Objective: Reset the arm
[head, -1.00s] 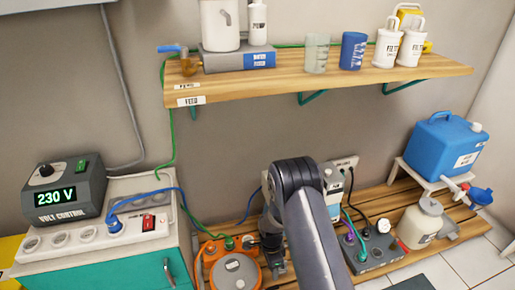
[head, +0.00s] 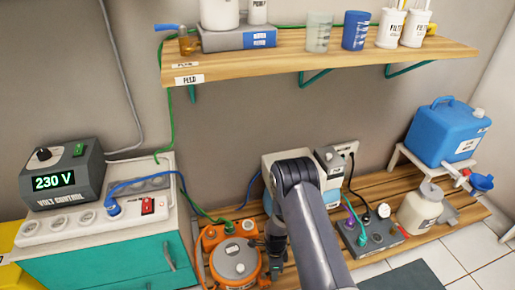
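My arm comes up from the bottom of the head view, bends at a dark elbow joint, and its far end hangs down over the slatted wooden bench. My gripper (head: 276,268) is partly visible at the lower end, beside the orange round device. Its fingers are too small and dark to tell whether they are open or shut. I see nothing clearly held. The arm hides part of a pale box (head: 290,160) behind it.
An orange device (head: 234,260) stands left of my gripper. A grey socket box (head: 372,238) with plugs, a white bottle (head: 420,208) and a blue tank (head: 445,135) stand right. A teal cabinet (head: 120,262) with a voltage controller (head: 62,175) is left. A shelf (head: 330,47) hangs above.

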